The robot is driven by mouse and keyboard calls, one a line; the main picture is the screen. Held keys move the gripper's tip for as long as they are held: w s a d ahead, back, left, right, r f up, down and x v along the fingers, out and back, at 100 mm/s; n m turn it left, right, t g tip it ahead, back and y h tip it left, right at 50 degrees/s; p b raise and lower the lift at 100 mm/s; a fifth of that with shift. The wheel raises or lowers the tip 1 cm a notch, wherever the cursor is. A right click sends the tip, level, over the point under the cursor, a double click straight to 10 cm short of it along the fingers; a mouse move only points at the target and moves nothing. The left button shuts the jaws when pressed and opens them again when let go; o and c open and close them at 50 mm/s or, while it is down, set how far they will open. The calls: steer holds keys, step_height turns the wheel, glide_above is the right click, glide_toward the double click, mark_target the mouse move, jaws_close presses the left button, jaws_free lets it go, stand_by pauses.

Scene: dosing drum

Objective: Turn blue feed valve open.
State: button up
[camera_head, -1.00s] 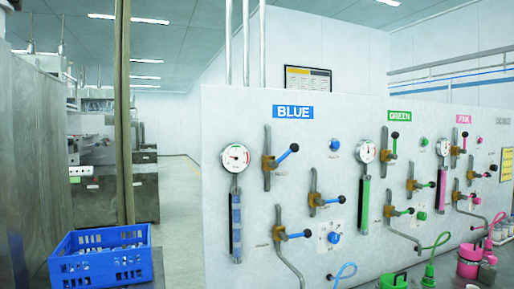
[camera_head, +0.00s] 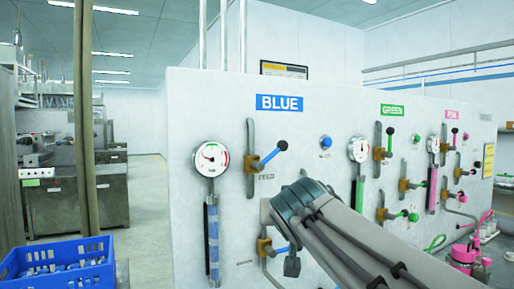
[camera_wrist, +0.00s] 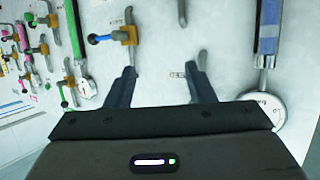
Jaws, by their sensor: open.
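The blue feed valve (camera_head: 255,162) is on the white panel under the BLUE sign (camera_head: 279,103). It has a brass body, a grey upright bracket and a blue lever with a dark knob, slanting up and right. My gripper (camera_wrist: 162,75) is open and empty in the wrist view, its two fingers pointing at the panel with a small label (camera_wrist: 178,74) between them. That view looks upside down. The feed valve is mostly or wholly hidden there behind my gripper. In the head view my forearm stands below and right of the valve, and my fingers cannot be made out.
A round gauge (camera_head: 211,158) with a blue tube (camera_head: 213,240) is left of the valve. It also shows in the wrist view (camera_wrist: 268,110). Another blue-handled valve (camera_wrist: 122,35) is near my left finger. Green (camera_head: 379,153) and pink valves are farther right. A blue crate (camera_head: 60,268) is lower left.

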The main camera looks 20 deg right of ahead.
mark_target(283, 146)
step_height(283, 146, up, 13)
steer(key=w+d+t, duration=0.1)
steer(key=w+t, duration=0.1)
steer(key=t, duration=0.2)
steer(key=shift+h, duration=0.4)
steer(key=p+x, duration=0.1)
steer(key=x, duration=0.3)
steer(key=p+x, duration=0.1)
steer(key=x, duration=0.3)
steer(key=p+x, duration=0.2)
steer(key=x, duration=0.3)
steer(key=shift+d+f, duration=0.1)
steer(key=shift+f, duration=0.25)
jaws_close()
